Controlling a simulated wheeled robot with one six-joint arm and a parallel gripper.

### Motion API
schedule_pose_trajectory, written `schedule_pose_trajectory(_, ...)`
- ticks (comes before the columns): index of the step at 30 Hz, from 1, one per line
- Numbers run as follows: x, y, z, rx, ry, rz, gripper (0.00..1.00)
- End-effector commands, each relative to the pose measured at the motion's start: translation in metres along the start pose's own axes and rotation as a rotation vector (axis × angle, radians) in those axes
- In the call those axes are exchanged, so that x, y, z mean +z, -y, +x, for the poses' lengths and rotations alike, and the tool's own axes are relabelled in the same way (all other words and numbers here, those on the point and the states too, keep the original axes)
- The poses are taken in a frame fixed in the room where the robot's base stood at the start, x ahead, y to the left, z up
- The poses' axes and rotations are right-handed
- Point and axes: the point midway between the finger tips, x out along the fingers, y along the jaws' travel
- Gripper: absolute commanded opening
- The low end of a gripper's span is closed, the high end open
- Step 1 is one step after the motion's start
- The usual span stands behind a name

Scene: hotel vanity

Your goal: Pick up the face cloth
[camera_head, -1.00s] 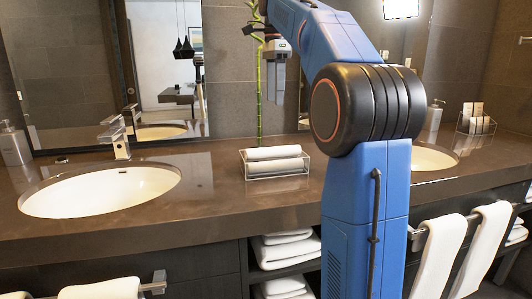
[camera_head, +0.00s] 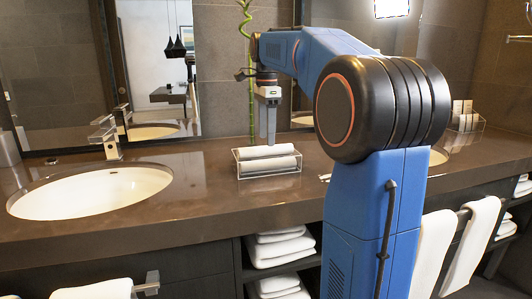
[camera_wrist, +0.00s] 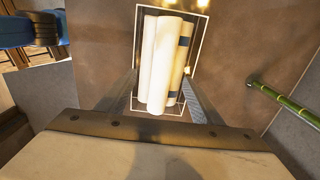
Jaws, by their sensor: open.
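The face cloths are white rolls (camera_head: 268,163) lying in a clear, thin-framed tray (camera_head: 270,174) on the brown counter, between the two sinks. My gripper (camera_head: 267,142) points down just above the back of the tray. In the wrist view my gripper's two fingers (camera_wrist: 162,96) stand apart, one on each side of the rolls' near end. Nothing is held. The lower fingertips are partly hidden behind the rolls in the head view.
A white sink (camera_head: 90,193) with a chrome faucet (camera_head: 107,138) is at left. A green bamboo stalk (camera_head: 251,100) stands behind the tray; it also shows at right in the wrist view (camera_wrist: 287,107). Another clear holder (camera_head: 466,117) stands at far right. Folded towels (camera_head: 280,247) sit below the counter.

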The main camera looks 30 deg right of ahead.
Motion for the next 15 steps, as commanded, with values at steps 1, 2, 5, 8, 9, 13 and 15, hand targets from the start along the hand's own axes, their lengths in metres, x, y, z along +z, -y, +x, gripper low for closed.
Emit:
schedule_pose_trajectory(1, 0.001, 0.000, 0.007, 0.002, 0.000, 0.000, 0.60)
schedule_pose_trajectory(2, 0.001, 0.000, 0.011, 0.003, 0.000, 0.000, 0.60)
schedule_pose_trajectory(5, 0.001, 0.001, 0.025, 0.003, 0.000, 0.000, 0.60)
schedule_pose_trajectory(8, 0.001, 0.001, 0.036, 0.002, 0.000, 0.000, 0.60)
schedule_pose_trajectory(9, 0.001, 0.001, 0.039, 0.002, 0.000, 0.000, 0.60)
schedule_pose_trajectory(13, 0.001, 0.002, 0.043, 0.000, 0.000, 0.000, 0.60)
schedule_pose_trajectory(15, 0.001, 0.002, 0.044, 0.000, 0.000, 0.000, 0.60)
